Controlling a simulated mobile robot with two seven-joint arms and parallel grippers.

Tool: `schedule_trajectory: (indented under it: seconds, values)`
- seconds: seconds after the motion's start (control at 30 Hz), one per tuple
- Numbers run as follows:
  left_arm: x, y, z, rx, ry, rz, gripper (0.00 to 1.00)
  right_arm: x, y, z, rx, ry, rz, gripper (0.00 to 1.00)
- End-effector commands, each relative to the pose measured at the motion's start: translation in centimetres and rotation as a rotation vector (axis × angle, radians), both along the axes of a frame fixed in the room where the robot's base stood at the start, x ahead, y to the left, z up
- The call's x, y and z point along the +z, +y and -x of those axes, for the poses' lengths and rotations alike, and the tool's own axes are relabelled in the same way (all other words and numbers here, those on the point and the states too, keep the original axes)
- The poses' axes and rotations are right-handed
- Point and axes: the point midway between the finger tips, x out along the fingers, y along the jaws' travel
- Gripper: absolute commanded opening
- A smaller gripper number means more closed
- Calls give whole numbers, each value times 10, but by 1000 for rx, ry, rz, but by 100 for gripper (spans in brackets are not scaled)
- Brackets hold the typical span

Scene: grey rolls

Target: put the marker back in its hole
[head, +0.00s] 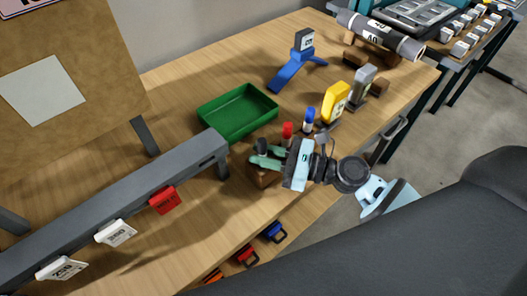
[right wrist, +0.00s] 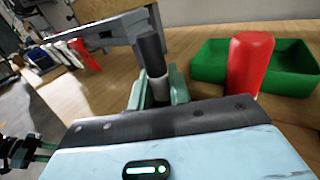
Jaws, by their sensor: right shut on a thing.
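My right gripper (head: 266,160) is shut on the black marker (head: 262,146). In the right wrist view the marker (right wrist: 151,62) stands roughly upright between the pale green fingers (right wrist: 158,92), black cap up and grey body below. The wooden block (head: 262,179) is under and beside the fingers, mostly hidden by them. I cannot tell whether the marker's lower end is in a hole or above it. The red marker (head: 287,131) and blue marker (head: 309,118) stand close by. A dark part with green tips at the wrist view's left edge may be my left gripper (right wrist: 42,152).
A green tray (head: 238,110) lies behind the block. A grey rail (head: 110,208) with hanging tags is at the left. A yellow item (head: 336,102), a grey item (head: 363,88) and a blue stand (head: 298,66) are farther back. The wood between rail and block is clear.

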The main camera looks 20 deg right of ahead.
Motion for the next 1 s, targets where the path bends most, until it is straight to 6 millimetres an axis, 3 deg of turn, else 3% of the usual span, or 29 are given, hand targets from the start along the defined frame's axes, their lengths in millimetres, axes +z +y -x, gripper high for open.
schedule_trajectory:
  seconds: [0.07, 0.1, 0.3, 0.73, 1.0]
  values:
    - [-2, 0, 1, 0, 4, -1, 36, -2, 0, 0, 0, 1, -1, 0]
    - [-2, 0, 1, 0, 3, -1, 36, -2, 0, 0, 0, 0, 0, 21]
    - [-1, 0, 1, 0, 2, 0, 36, -1, 0, 0, 0, -1, -1, 44]
    - [0, 0, -1, -2, 1, -2, 36, -1, 0, 0, 0, 0, 0, 44]
    - [-6, -3, -11, 0, -15, 4, 36, -6, -39, 29, -2, 5, 2, 44]
